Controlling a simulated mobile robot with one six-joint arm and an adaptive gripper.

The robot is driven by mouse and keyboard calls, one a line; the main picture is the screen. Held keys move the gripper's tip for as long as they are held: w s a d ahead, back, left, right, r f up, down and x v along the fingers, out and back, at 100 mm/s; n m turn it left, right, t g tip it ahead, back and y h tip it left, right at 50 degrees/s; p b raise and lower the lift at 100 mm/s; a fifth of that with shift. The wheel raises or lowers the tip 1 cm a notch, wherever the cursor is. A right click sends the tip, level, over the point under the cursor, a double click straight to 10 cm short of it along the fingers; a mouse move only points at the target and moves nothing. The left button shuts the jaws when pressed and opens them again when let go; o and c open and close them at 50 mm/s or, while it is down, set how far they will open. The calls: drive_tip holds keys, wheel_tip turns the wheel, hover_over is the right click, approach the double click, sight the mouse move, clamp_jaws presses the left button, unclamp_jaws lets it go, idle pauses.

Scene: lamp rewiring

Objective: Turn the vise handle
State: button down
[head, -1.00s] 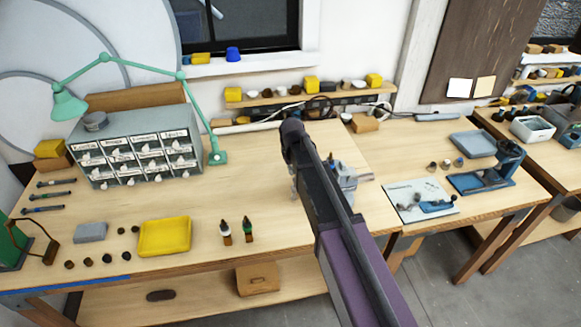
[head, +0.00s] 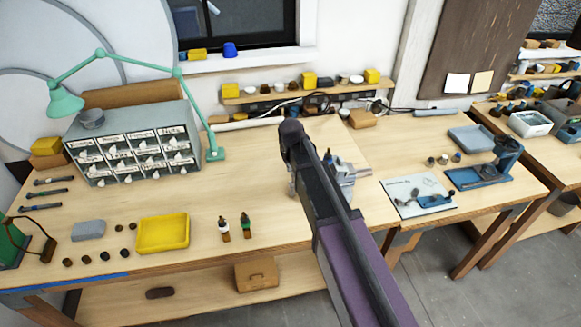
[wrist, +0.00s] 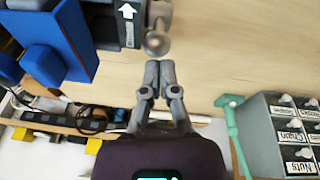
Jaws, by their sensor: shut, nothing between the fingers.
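The grey vise (head: 345,178) stands on the bench in the head view, partly hidden behind my arm. In the wrist view, a dark grey block with a white arrow (wrist: 127,12) shows at the top edge, with a round metal knob (wrist: 157,43) beside it. These look like the vise and its handle end, but most is cut off. My gripper (wrist: 159,70) is shut and empty, its fingertips just below the knob in the picture. I cannot tell whether they touch it. In the head view my arm hides the fingertips.
A blue body (wrist: 60,40) lies close to the left of my fingers in the wrist view. The drawer cabinet (head: 135,140) and green lamp (head: 215,153) stand left on the bench. A yellow tray (head: 163,233) and two small bottles are nearer.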

drive_tip(key=shift+s+d+t, duration=0.15)
drive_tip(key=shift+s+t, duration=0.3)
drive_tip(key=shift+t, duration=0.05)
